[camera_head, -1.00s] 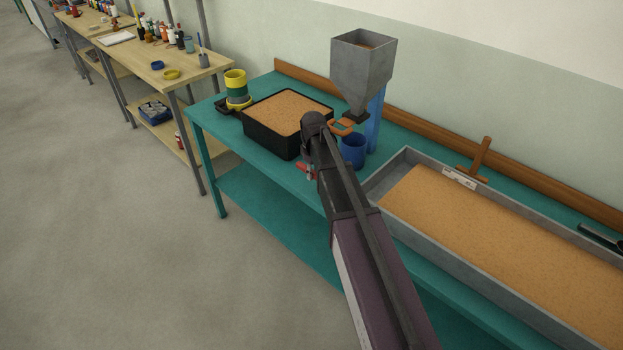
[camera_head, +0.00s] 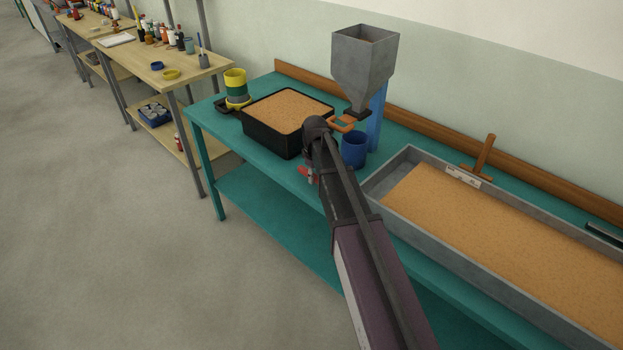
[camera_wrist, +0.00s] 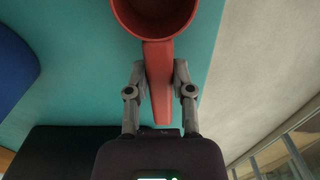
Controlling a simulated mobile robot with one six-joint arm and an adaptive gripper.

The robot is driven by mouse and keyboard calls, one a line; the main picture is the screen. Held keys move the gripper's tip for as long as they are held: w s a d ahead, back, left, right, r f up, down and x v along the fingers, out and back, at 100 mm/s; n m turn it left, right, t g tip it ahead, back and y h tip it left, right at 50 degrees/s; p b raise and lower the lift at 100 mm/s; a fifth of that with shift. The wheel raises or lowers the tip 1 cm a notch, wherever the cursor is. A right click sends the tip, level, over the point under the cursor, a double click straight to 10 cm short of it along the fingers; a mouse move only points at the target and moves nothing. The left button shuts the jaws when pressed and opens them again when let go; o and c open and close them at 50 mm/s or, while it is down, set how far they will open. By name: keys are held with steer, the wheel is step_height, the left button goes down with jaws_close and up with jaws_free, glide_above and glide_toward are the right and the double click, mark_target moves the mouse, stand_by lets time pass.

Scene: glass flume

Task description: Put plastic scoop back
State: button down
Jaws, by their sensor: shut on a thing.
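The plastic scoop (camera_wrist: 158,85) is red, with a round bowl at the top of the wrist view and a straight handle. My gripper (camera_wrist: 160,72) is shut on the handle, one finger on each side. In the head view a small red part of the scoop (camera_head: 307,172) shows beside my gripper (camera_head: 311,179), near the teal bench's front edge. My arm hides most of both there. I cannot tell whether the scoop touches the bench (camera_head: 262,166).
A black tub of sand (camera_head: 268,136) stands left of my gripper. A blue cup (camera_head: 354,150) and a grey hopper (camera_head: 363,65) stand behind and right of it. The long grey flume (camera_head: 409,156) takes the bench's right side. Stacked sieves (camera_head: 236,88) stand at the far left.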

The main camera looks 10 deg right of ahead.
steer(key=shift+f, duration=0.15)
steer(key=shift+c, duration=2.4)
jaws_free()
step_height(320, 180, up, 12)
steer(key=p, duration=1.2)
steer(key=shift+r, duration=0.2)
